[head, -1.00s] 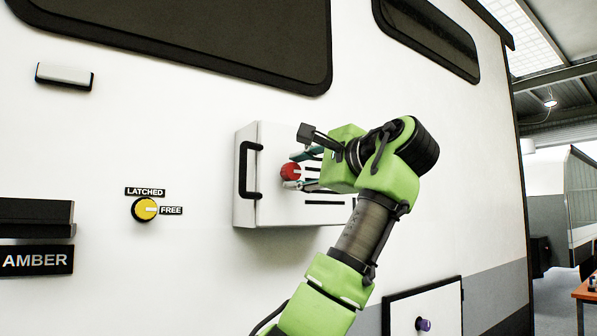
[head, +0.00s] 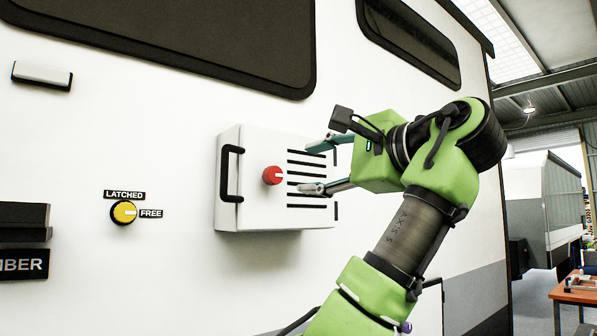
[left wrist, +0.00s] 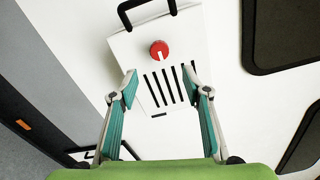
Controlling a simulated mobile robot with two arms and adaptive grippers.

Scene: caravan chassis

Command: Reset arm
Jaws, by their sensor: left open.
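My left gripper (head: 322,167) is open and empty in front of the right part of a white wall box. Its two fingers are spread over the dark slots, apart from the red knob (head: 272,175). In the left wrist view, my left gripper (left wrist: 165,88) shows both fingers wide apart, with the red knob (left wrist: 159,49) beyond the tips. The white box (head: 250,218) has a black handle (head: 227,174) on its left side. My right gripper is not in view.
A yellow dial (head: 124,212) between LATCHED and FREE labels sits on the white caravan wall, its pointer toward FREE. Dark windows (head: 180,35) are above the box. An orange table (head: 575,293) stands far right.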

